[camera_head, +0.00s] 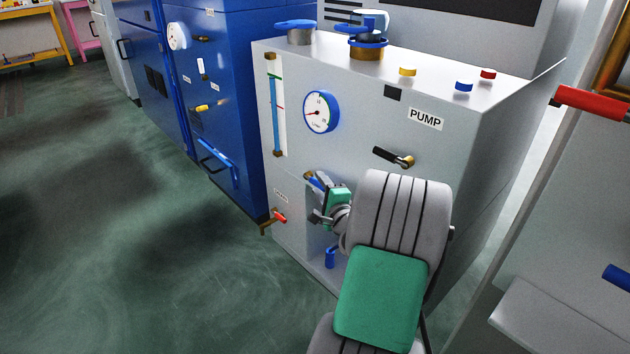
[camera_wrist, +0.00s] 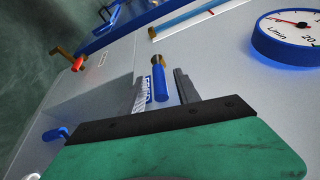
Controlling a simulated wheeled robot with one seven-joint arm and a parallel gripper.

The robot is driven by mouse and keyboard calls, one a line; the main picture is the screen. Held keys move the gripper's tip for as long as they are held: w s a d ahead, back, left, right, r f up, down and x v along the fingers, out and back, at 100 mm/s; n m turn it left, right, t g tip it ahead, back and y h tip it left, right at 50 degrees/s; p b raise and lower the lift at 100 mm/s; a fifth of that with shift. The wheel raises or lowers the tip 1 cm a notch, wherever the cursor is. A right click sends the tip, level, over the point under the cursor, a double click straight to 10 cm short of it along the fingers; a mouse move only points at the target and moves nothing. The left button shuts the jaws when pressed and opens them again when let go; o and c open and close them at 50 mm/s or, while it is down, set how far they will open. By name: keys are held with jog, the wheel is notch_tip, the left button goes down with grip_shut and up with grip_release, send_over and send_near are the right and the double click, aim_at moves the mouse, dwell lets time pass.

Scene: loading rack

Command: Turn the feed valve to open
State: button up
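A small valve with a brass end and a blue lever (camera_wrist: 159,82) sits on the grey pump cabinet's front panel. I take it for the feed valve; a label (camera_wrist: 148,90) beside it is partly hidden and I cannot read it for sure. In the wrist view my gripper (camera_wrist: 162,88) is open, with one dark finger on each side of the lever and a visible gap to the right finger. I cannot tell whether the left finger touches. In the head view my gripper (camera_head: 314,199) is at the cabinet's lower left front, its green-and-grey wrist partly hiding the valve.
A red-handled valve (camera_head: 279,217) is left of my gripper and a blue handle (camera_head: 330,257) is below it. A round gauge (camera_head: 320,112), a black lever (camera_head: 393,157) and a sight tube (camera_head: 275,105) are above. Blue cabinets (camera_head: 225,60) stand left; open floor (camera_head: 120,240) lies in front.

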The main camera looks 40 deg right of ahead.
jog(key=x, duration=0.4)
jog(key=shift+w+b, duration=0.2)
jog(key=shift+b, duration=0.15)
jog(key=shift+c, duration=0.6)
grip_shut()
